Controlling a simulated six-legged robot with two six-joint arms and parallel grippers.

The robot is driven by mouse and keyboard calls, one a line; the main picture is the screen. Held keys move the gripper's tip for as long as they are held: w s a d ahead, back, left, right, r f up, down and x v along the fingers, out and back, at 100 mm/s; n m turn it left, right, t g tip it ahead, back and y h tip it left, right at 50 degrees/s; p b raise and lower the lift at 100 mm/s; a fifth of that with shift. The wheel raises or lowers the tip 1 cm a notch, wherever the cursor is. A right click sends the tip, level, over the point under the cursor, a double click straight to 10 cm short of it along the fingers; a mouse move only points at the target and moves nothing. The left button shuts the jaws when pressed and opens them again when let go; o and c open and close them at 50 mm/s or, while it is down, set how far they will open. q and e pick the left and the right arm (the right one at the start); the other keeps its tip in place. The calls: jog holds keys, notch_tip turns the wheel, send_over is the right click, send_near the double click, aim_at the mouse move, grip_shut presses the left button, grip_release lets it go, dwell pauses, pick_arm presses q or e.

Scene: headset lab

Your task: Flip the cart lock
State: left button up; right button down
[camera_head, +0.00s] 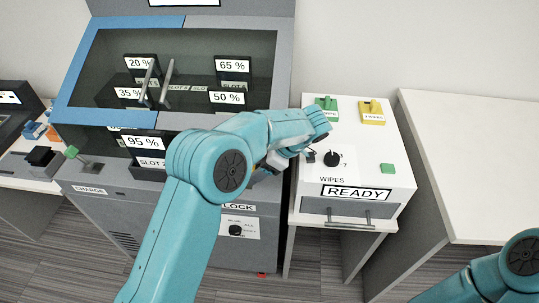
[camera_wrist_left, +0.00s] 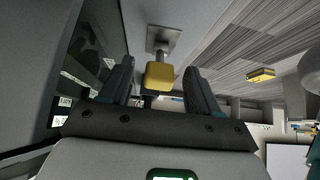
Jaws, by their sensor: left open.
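The cart lock appears in the left wrist view as a lever with a yellow block-shaped knob (camera_wrist_left: 160,76) and a grey metal base plate (camera_wrist_left: 163,41). My left gripper (camera_wrist_left: 158,84) is open, with one finger on each side of the yellow knob. I cannot tell whether either finger touches it. In the head view my left gripper (camera_head: 266,166) is at the right side of the grey cart (camera_head: 115,203), above a partly covered label (camera_head: 238,208) reading "LOCK". My forearm hides most of the lever there. My right gripper is out of view; only part of that arm shows at bottom right.
The cart's glass-fronted case (camera_head: 190,50) holds several percentage-marked slots. A white wipes unit (camera_head: 398,160) marked "READY" stands close on the right, with a drawer handle below. A white table (camera_head: 480,150) is beyond it. A green-knobbed lever (camera_head: 72,152) is at left.

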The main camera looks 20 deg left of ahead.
pick_arm(q)
jog(key=p+v, duration=0.3)
jog(key=v, duration=1.2)
jog(key=shift+d+r, duration=0.2)
